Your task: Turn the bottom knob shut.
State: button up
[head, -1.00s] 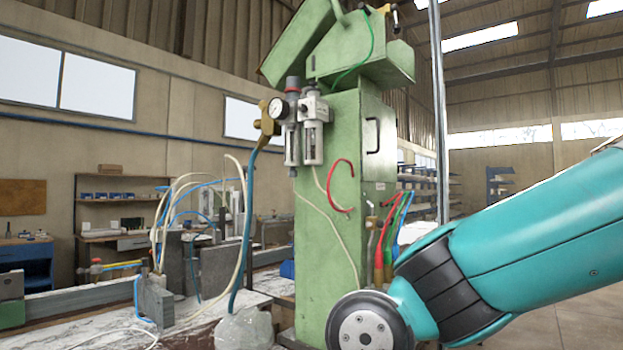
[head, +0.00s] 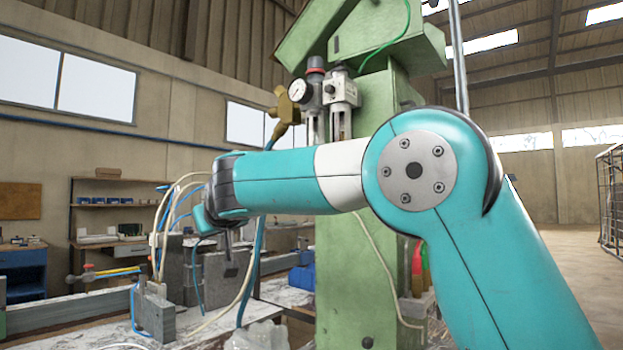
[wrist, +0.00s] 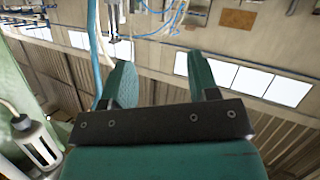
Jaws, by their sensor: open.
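I cannot tell which part is the bottom knob; none shows clearly as such. A regulator with a dark knob (head: 316,66) on top and a round gauge (head: 296,91) sits on the green column (head: 355,270), with a brass valve (head: 288,110) on its left. My gripper (wrist: 160,62) is open and empty in the wrist view, its two teal fingers apart. In the head view my arm reaches left across the front of the column, hiding part of it.
Blue and white hoses (wrist: 93,40) run close beside the left finger in the wrist view. Grey blocks (head: 222,278) stand on the bench. Open floor lies at the right.

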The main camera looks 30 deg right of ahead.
jog(key=w+d+r+m+t+h+b, duration=0.1)
jog(key=w+d+r+m+t+h, duration=0.2)
jog(key=w+r+h, duration=0.25)
jog(key=s+d+r+m+g+h+b, duration=0.1)
jog(key=s+d+m+g+h, duration=0.3)
jog(key=m+h, duration=0.25)
jog(key=s+d+m+g+h+b, duration=0.1)
jog(key=s+d+m+g+h, duration=0.2)
jog(key=s+m+g+h, duration=0.4)
jog(key=w+d+r+t+p, duration=0.1)
jog(key=w+d+r+p, duration=0.2)
jog(key=d+p, duration=0.4)
jog(key=w+d+r+t+p, duration=0.1)
jog(key=w+d+r+p, duration=0.3)
jog(key=d+p, duration=0.4)
jog(key=shift+w+n+p, duration=0.45)
jog(key=shift+w+p, duration=0.2)
jog(key=shift+p, duration=0.9)
jog(key=shift+h, duration=0.3)
jog(key=shift+c, duration=0.3)
jog(key=shift+t, duration=0.4)
jog(key=c, duration=0.9)
